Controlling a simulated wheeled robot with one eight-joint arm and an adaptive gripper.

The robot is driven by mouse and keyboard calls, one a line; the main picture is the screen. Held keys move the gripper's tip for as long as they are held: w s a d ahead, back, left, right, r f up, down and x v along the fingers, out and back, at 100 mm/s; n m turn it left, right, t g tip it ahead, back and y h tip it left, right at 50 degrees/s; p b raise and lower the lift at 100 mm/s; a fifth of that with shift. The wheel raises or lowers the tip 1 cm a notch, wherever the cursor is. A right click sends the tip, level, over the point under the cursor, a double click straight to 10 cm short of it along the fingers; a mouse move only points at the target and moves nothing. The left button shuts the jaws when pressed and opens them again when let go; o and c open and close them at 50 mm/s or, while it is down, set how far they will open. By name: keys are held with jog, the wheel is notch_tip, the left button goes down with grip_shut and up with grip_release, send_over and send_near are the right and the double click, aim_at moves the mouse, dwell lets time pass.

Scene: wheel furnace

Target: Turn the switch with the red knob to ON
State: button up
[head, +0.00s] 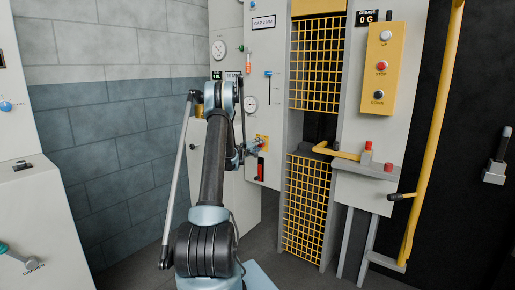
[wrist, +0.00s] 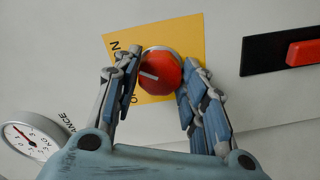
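The red knob (wrist: 160,74) sits on a yellow plate (wrist: 190,35) in the wrist view. A pale line on its face points to the left and slightly up. A letter N shows at the plate's upper left, and an O shows below the knob; the rest of the lettering is hidden. My gripper (wrist: 160,75) has one finger on each side of the knob, close to its edges. I cannot tell whether the fingers press on it. In the head view my gripper (head: 250,148) is at the yellow plate (head: 263,141), and the knob is not discernible.
A black slot with a red handle (wrist: 304,53) lies right of the knob, and a round gauge (wrist: 32,138) lies lower left. In the head view a yellow mesh gate (head: 305,210) and a yellow button box (head: 381,70) stand to the right.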

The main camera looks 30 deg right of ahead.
jog(key=shift+s+a+f, duration=0.15)
jog(key=shift+f, duration=0.15)
jog(key=v, duration=1.1)
jog(key=shift+a+r, duration=0.15)
jog(key=shift+a, duration=0.15)
jog(key=s+a+r+m+g+y, duration=0.1)
jog(key=s+a+r+y, duration=0.3)
jog(key=s+a, duration=0.55)
jog(key=s+a+r+m+g+y, duration=0.1)
jog(key=s+a+r+y, duration=0.1)
jog(key=s+a+r, duration=0.55)
jog(key=s+a+f+n+g+y, duration=0.1)
jog(key=s+a+f+y, duration=0.2)
jog(key=s+a, duration=0.7)
jog(key=s+a+f+y, duration=0.4)
jog(key=s+a+f, duration=0.3)
jog(key=s+a, duration=0.4)
jog(key=s+a+f+n+g+y, duration=0.1)
jog(key=s+a+f+y, duration=0.2)
jog(key=s+a, duration=0.8)
jog(key=shift+s+a+f+n+g+y, duration=0.15)
jog(key=shift+s+f+n+g+y, duration=0.15)
jog(key=shift+s+f, duration=0.65)
